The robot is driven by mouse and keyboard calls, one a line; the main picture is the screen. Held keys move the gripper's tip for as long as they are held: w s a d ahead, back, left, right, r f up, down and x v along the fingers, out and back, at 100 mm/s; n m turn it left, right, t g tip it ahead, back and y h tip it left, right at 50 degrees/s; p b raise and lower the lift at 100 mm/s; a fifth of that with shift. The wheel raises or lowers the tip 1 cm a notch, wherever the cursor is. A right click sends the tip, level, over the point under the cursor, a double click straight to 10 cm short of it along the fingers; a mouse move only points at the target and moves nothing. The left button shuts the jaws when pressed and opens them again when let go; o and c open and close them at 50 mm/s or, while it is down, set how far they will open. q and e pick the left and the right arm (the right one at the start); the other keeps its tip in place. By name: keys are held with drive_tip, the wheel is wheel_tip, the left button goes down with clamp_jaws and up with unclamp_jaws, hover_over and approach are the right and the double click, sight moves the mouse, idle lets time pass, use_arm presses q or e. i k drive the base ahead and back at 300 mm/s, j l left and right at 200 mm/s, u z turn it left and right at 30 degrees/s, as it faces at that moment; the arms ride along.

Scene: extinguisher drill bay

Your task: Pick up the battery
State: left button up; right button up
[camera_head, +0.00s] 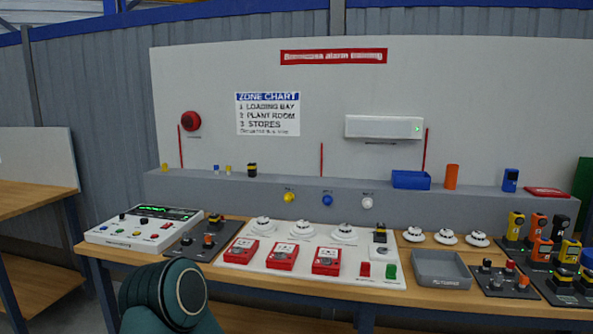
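No label marks the battery, so I cannot tell for certain which object it is. A small black block with a yellow band (252,170) stands on the grey ledge, left of the middle, and looks like a battery. A similar dark block (380,234) stands at the back right of the white panel on the bench. Another black-and-yellow block (569,252) sits among the devices in the dark rack at the far right. Neither of my grippers is in view. Only a dark teal link of my arm shows at the bottom left, and no gripper touches any of these blocks.
The wooden bench holds a control panel (144,226), red call points (282,257), white detectors (343,233) and a grey tray (441,281). The ledge's middle top is mostly clear.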

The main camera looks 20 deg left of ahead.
sight(252, 170)
drive_tip(key=j+z, duration=0.3)
drive_tip(key=j, duration=0.15)
drive_tip(key=j+z, duration=0.3)
drive_tip(key=j, duration=0.15)
drive_tip(key=j+z, duration=0.1)
drive_tip(key=j, duration=0.4)
drive_tip(key=k+j, duration=0.15)
drive_tip(key=j, duration=0.35)
drive_tip(key=j+z, duration=0.15)
drive_tip(key=j, duration=0.35)
drive_tip(key=k+j+z, duration=0.1)
drive_tip(key=j, duration=0.35)
drive_tip(key=k, duration=0.1)
